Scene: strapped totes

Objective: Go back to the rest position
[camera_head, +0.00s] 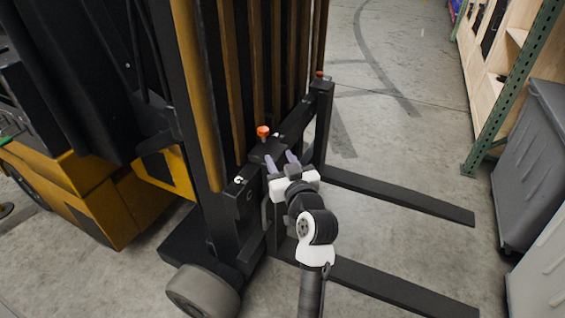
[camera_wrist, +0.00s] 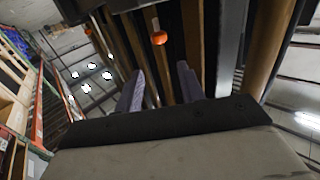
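My gripper (camera_head: 281,161) is at the end of my white and black arm, in front of the forklift's (camera_head: 120,195) carriage. Its two grey fingers stand apart with nothing between them, and they also show in the wrist view (camera_wrist: 160,85). An orange knob (camera_head: 263,132) sits on the carriage just beyond the fingertips. An orange knob is also seen above and between the fingers in the wrist view (camera_wrist: 158,38). I cannot tell from these frames whether the fingers touch the carriage.
Two black forks (camera_head: 400,196) reach out to the right, low over the concrete floor. A second orange-red knob (camera_head: 320,74) sits on the carriage's far end. Grey bins (camera_head: 535,165) and a green-framed rack (camera_head: 510,90) stand at the right. The floor (camera_head: 400,120) beyond the forks is clear.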

